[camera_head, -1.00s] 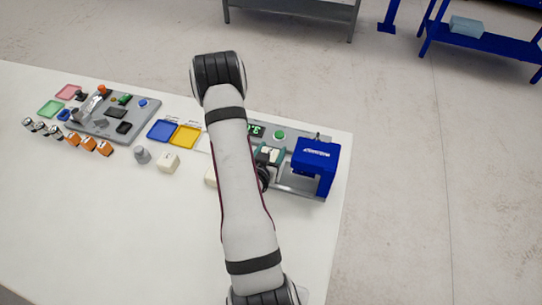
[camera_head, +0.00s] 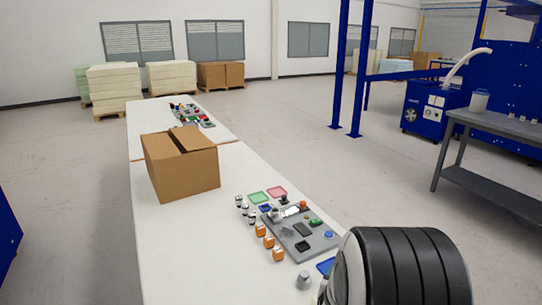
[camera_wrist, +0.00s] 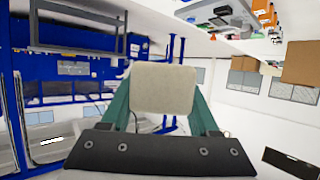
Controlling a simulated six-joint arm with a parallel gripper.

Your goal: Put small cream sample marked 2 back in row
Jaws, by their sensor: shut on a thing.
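In the wrist view a cream block-shaped sample (camera_wrist: 163,86) sits between the green fingers of my gripper (camera_wrist: 162,96), which is shut on it. Its visible face is plain, so I cannot read any number on it. The gripper and sample are raised, with the room behind them and the picture turned over. The head view does not show the gripper or the sample, only a black ribbed joint of my arm at the lower right. The row of samples cannot be made out in either current view.
In the head view a cardboard box (camera_head: 180,170) stands on the white table (camera_head: 195,255). Nearer are a grey board with fittings (camera_head: 290,236), orange blocks (camera_head: 269,242), a green tray (camera_head: 258,197), a pink tray (camera_head: 277,191) and a grey knob-like piece (camera_head: 303,281). The near left tabletop is bare.

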